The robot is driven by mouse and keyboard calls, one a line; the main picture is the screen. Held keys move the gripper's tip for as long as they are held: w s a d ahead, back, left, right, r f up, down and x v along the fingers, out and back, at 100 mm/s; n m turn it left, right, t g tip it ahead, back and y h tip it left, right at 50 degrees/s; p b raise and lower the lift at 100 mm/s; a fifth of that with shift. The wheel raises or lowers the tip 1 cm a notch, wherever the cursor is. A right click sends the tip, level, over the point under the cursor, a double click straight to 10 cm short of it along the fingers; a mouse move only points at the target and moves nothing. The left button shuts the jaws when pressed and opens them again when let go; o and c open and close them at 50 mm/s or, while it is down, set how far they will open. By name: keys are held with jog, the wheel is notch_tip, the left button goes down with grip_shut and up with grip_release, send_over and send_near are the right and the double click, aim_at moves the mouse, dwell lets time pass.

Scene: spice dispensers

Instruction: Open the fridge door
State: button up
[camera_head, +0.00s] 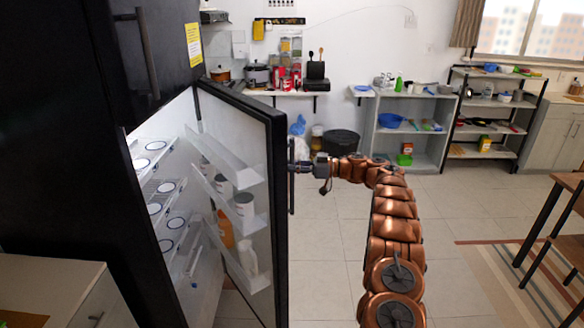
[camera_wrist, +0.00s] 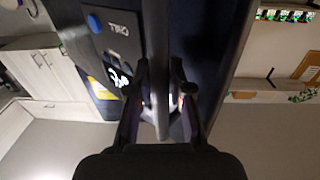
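The black fridge's lower door (camera_head: 279,230) stands wide open in the head view, swung out toward the right. Its inner side holds shelves with jars and bottles, and the lit fridge interior (camera_head: 165,205) shows to its left. The dark vertical door handle (camera_head: 291,190) is on the door's outer face. My gripper (camera_head: 300,166) is at this handle, at the end of my copper arm. In the wrist view, the handle bar (camera_wrist: 156,60) runs between the two fingers of my gripper (camera_wrist: 159,80), which close in on both sides of it.
The upper fridge door (camera_head: 150,50) is closed. A counter (camera_head: 60,285) stands at the lower left. A wall shelf with pots (camera_head: 270,93), a low shelf unit (camera_head: 410,130) and a black bin (camera_head: 341,142) line the back. Tiled floor (camera_head: 465,220) is clear; a table (camera_head: 555,215) stands right.

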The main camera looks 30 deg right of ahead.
jog(key=o, duration=0.4)
jog(key=shift+c, duration=0.2)
jog(key=v, duration=0.7)
jog(key=shift+d, duration=0.2)
jog(key=shift+s, duration=0.15)
